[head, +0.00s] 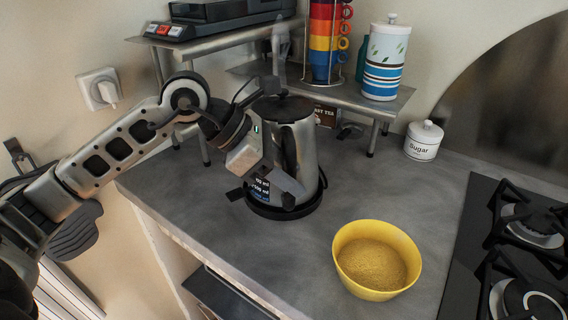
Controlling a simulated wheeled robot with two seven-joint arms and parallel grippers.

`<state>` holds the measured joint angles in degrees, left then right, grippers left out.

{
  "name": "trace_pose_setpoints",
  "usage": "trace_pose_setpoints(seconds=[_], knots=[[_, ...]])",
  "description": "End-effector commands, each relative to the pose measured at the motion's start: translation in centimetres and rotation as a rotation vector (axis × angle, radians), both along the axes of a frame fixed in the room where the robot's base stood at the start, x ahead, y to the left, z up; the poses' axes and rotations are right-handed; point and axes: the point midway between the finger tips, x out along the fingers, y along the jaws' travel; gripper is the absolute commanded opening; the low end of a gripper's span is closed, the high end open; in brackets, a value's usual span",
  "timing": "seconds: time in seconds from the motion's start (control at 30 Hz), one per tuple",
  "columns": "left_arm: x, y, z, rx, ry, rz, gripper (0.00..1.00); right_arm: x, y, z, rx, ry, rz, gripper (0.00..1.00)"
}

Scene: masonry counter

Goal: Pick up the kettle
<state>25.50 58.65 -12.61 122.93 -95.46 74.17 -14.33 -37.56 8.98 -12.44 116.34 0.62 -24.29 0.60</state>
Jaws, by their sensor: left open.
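The kettle (303,156) is a silver metal jug with a black lid and black handle. It stands upright on its round black base on the grey counter, near the counter's left edge. My left gripper (264,193) is open in front of the kettle's left side in the head view and hides part of its body. I cannot tell whether the fingers touch the kettle. My right gripper is not in view.
A yellow bowl (350,236) of grainy food stands front right of the kettle. A metal shelf (395,103) behind it holds stacked coloured cups (326,42) and a striped canister (385,60). A sugar jar (423,141) and a gas hob (470,260) are at right.

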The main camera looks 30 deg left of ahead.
Motion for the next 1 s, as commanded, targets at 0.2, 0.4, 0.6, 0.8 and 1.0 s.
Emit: trace_pose_setpoints(seconds=[0.2,0.4,0.6,0.8,1.0], knots=[[0.21,-0.28,-0.42,0.002,-0.001,0.0,0.45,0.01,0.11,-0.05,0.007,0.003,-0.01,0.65],[0.2,-0.26,-0.4,0.001,0.0,0.001,0.12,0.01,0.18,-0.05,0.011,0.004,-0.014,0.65],[0.2,-0.24,-0.38,0.002,-0.001,0.0,0.0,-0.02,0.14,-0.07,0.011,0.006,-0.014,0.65],[0.22,-0.21,-0.34,0.002,-0.003,0.0,0.0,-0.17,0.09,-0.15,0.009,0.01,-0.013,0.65],[0.26,-0.18,-0.3,0.004,-0.005,0.001,0.0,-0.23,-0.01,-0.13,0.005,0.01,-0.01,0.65]])
